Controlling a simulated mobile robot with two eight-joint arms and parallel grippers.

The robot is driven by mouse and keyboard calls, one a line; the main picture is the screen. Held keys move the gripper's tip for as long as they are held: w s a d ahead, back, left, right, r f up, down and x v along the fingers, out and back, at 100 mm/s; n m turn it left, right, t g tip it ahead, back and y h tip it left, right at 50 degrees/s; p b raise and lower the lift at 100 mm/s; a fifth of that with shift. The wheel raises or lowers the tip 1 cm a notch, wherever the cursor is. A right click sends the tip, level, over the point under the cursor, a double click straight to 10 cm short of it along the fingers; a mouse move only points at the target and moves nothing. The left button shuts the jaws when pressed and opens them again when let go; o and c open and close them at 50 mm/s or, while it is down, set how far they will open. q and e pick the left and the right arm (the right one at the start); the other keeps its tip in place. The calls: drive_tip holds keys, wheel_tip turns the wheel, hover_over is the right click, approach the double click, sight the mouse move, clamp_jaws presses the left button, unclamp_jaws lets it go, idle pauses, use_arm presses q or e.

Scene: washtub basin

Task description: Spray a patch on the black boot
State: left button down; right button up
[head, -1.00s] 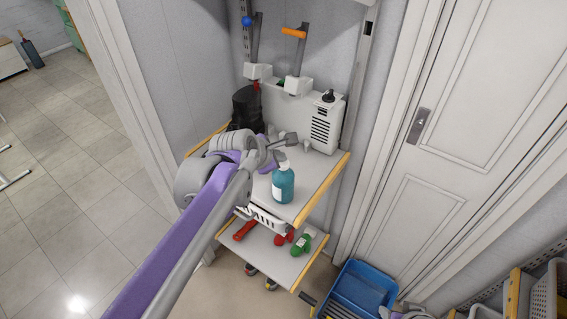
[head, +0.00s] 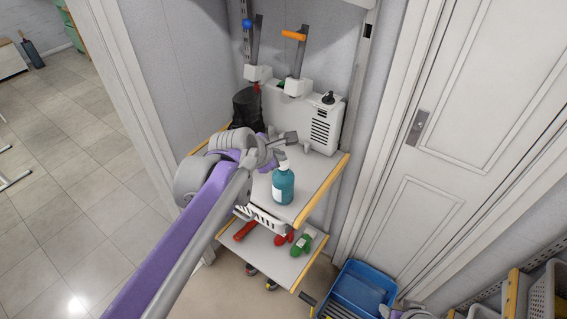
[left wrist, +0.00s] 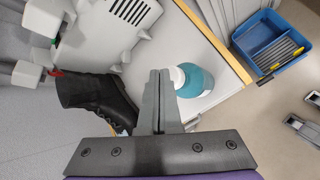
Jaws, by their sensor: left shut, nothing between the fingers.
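The black boot (head: 247,108) stands upright at the back left of the top shelf. It also shows in the left wrist view (left wrist: 98,95), left of my fingers, with its toe near them. A teal bottle with a pale top (head: 283,186) stands near the shelf's front edge. In the left wrist view the bottle (left wrist: 198,80) is just right of the fingers, partly hidden by them. My left gripper (head: 290,138) is shut and empty above the shelf, between boot and bottle. A grey part at the bottom right edge (head: 402,312) seems to be my right gripper; its jaws are unclear.
A white vented box (head: 322,125) stands at the back of the shelf (head: 318,170). Red and green items (head: 302,244) lie on the lower shelf. A blue tub (head: 357,290) sits on the floor to the right. A white door (head: 455,130) closes the right side.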

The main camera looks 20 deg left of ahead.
use_arm(q)
wheel_tip(320, 180, up, 6)
drive_tip(key=p, duration=0.3)
drive_tip(key=shift+w, duration=0.1)
drive_tip(key=shift+f, duration=0.15)
use_arm(e)
drive_tip(key=r, duration=0.1)
drive_tip(key=w+r, duration=0.1)
drive_tip(key=r, duration=0.1)
drive_tip(key=w+r, duration=0.1)
drive_tip(key=shift+r, duration=0.25)
drive_tip(key=shift+s, duration=0.15)
use_arm(q)
drive_tip(key=s+a+f+m+g+y, duration=0.1)
drive_tip(key=s+f+m, duration=0.6)
drive_tip(key=s+m, duration=0.5)
drive_tip(key=s+a+f+m+g+y, duration=0.1)
drive_tip(key=s+f+m+g, duration=0.1)
drive_tip(key=s+f+m, duration=0.6)
drive_tip(key=s+m, duration=0.4)
drive_tip(key=shift+s+a+f, duration=0.15)
drive_tip(key=shift+s+f, duration=0.1)
